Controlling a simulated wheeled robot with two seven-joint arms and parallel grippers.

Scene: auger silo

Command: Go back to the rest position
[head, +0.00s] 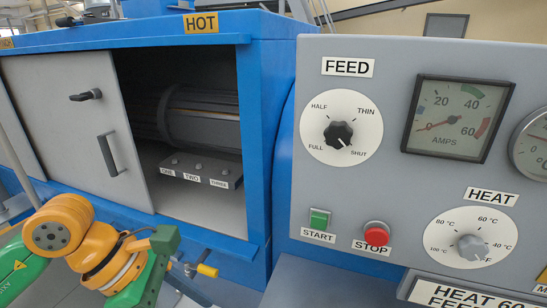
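My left arm (98,248), orange and green, comes in at the lower left in front of the blue cabinet. Its gripper fingers do not show. My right gripper is not in view. The grey control panel (400,205) stands on the right. Its black feed knob (338,133) has its mark towards SHUT. The grey heat knob (472,248) points to the lower right, near OFF. A green START button (319,219) and a red STOP button (376,234) sit between them. The amps gauge (458,118) has its red needle near the low end.
The blue cabinet (254,150), labelled HOT, has its grey sliding door (75,130) at the left, leaving an opening. Inside are a dark cylinder (200,115) and a block (203,170) marked ONE, TWO, THREE. A yellow-ended handle (207,270) sticks out below.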

